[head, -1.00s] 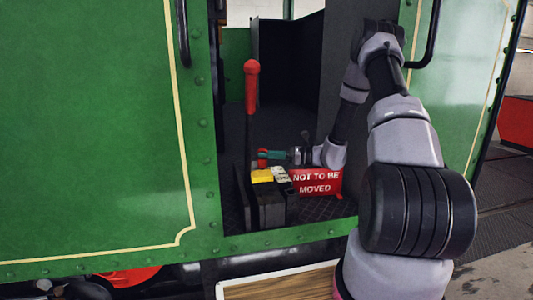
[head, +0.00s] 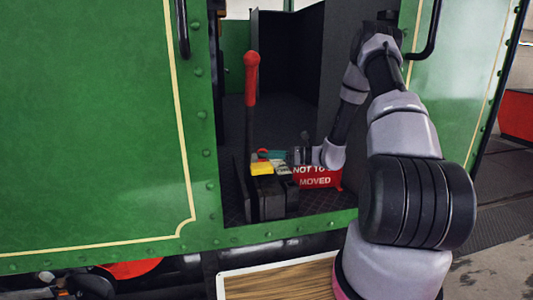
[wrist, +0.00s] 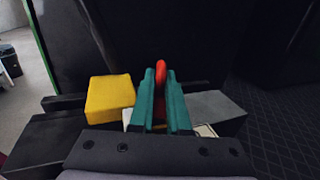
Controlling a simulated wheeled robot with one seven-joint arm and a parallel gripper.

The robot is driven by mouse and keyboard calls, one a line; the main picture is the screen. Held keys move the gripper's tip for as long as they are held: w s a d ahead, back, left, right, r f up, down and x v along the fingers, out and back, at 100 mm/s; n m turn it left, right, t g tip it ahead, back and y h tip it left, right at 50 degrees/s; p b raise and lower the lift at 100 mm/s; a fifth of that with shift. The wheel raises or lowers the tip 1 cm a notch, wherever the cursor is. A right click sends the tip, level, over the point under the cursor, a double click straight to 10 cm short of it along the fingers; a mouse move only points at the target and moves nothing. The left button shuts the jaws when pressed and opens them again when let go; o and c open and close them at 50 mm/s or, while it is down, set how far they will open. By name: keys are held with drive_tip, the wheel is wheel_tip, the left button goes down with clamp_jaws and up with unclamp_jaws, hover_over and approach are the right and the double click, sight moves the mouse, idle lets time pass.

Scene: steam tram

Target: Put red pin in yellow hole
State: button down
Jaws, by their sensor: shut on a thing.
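My gripper (wrist: 160,80) has teal fingers shut on the red pin (wrist: 160,72), whose rounded red top shows between the fingertips in the wrist view. Its lower end is hidden. The yellow block (wrist: 110,98) lies just left of the fingers there, apart from them. In the head view the gripper (head: 277,155) reaches in from the right, and the red pin (head: 262,153) shows just above and behind the yellow block (head: 262,168). No hole shows clearly in either view, and I cannot tell whether the pin's lower end is in anything.
A tall lever (head: 251,90) with a red handle rises close left of the yellow block. A red sign (head: 318,178) reading "NOT TO BE MOVED" stands to the right, partly covered by my arm. The green cab wall (head: 90,120) frames the opening.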

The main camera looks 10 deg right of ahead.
drive_tip(key=shift+f, duration=0.3)
drive_tip(key=c, duration=0.8)
unclamp_jaws()
wheel_tip(320, 180, up, 10)
